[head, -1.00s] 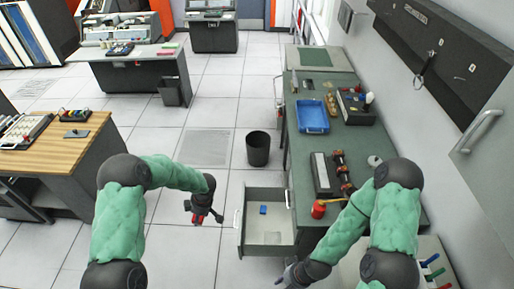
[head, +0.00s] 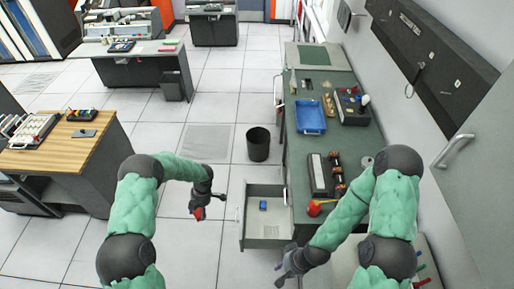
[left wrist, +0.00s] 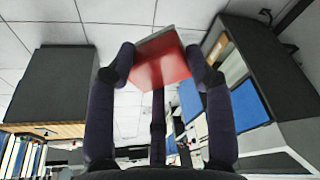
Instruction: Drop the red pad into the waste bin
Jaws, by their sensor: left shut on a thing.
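The red pad (left wrist: 160,62) is a flat red block with a greyish edge, held between the fingers of my left gripper (left wrist: 158,75) in the left wrist view. In the head view the left gripper (head: 205,205) hangs over the floor, left of the open drawer, with the red pad (head: 198,213) showing at its tips. The waste bin (head: 258,144) is a black open-topped bin on the floor, behind and to the right of the left gripper. My right gripper (head: 287,265) is low in front of the drawer; its finger opening is unclear.
An open drawer (head: 268,232) with a blue item (head: 263,205) juts from the green workbench (head: 302,150). A blue tray (head: 310,116) lies on the bench. A wooden-topped desk (head: 70,150) stands left. Another dark bin (head: 172,88) stands by the back desk. Floor around the waste bin is clear.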

